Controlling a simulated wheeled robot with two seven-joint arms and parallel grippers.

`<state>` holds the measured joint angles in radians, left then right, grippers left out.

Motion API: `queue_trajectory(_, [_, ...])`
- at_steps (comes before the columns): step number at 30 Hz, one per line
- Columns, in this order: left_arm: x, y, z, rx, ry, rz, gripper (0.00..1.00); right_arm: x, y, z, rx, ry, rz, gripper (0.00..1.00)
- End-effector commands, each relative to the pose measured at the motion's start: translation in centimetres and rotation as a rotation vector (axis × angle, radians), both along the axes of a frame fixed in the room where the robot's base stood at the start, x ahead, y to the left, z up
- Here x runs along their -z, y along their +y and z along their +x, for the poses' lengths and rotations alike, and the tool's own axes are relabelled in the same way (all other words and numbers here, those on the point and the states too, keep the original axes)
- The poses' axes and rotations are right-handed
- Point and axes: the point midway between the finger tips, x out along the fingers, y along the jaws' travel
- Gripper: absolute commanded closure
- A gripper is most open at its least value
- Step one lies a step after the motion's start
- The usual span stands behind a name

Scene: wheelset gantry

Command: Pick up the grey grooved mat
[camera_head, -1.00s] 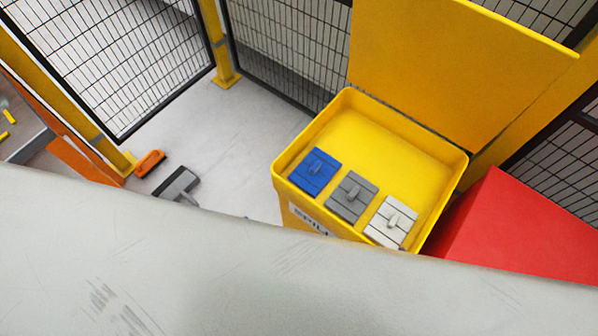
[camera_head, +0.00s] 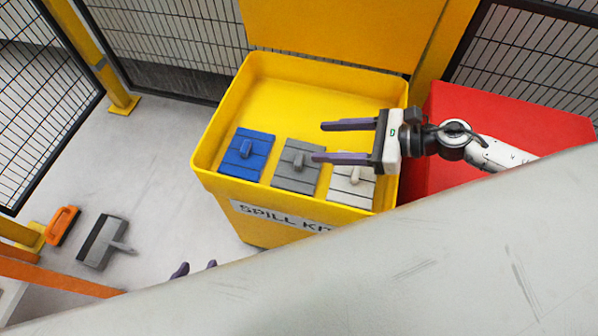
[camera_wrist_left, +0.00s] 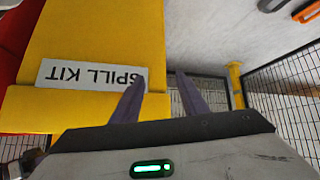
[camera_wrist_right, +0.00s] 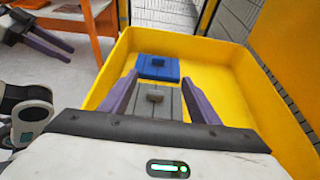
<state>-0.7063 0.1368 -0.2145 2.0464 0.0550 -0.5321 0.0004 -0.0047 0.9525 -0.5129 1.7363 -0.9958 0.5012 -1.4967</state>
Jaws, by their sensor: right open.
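The grey grooved mat (camera_head: 290,181), with a raised handle block on top, lies in the yellow bin between a blue mat (camera_head: 246,156) and a white mat (camera_head: 346,192). My right gripper (camera_head: 319,142) is open and empty, reaching in from the right above the bin. In the head view its near finger overlaps the grey mat's right edge. In the right wrist view the grey mat (camera_wrist_right: 155,112) shows between the two fingers. My left gripper (camera_head: 196,267) is open and empty, with only its fingertips showing in front of the bin; the left wrist view shows its fingers apart.
The yellow spill-kit bin (camera_head: 225,117) has its lid (camera_head: 330,32) raised behind. A red box (camera_head: 455,125) stands to its right. A grey brush-like tool (camera_head: 101,242) and an orange one (camera_head: 63,226) lie on the floor at left. Mesh fencing (camera_head: 160,45) closes the back.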

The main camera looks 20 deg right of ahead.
Motion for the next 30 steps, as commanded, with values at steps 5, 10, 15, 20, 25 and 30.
queue_trajectory(5, [1.0, 0.0, 0.1, 0.002, -0.003, -0.001, 0.60, 3.8, 0.1, 0.0, 0.001, 0.002, 0.002, 0.44])
queue_trajectory(10, [1.5, 0.1, 0.2, 0.002, -0.009, -0.004, 0.60, 6.9, 0.1, 0.0, 0.002, 0.001, 0.002, 0.44])
queue_trajectory(15, [0.9, 0.1, 0.5, 0.002, -0.018, -0.007, 0.60, 7.5, 0.9, 0.6, 0.000, -0.001, 0.003, 0.44])
queue_trajectory(20, [1.0, 0.1, 0.5, 0.001, -0.018, -0.006, 0.60, 8.0, 2.0, 1.2, 0.000, 0.000, 0.005, 0.44])
queue_trajectory(25, [1.1, 0.1, 0.4, 0.000, -0.017, -0.007, 0.60, 9.1, 4.2, 2.8, 0.000, -0.001, 0.005, 0.44])
queue_trajectory(30, [1.3, 0.1, 0.3, -0.001, -0.016, -0.007, 0.60, 9.9, 5.6, 3.7, 0.002, 0.001, 0.005, 0.44])
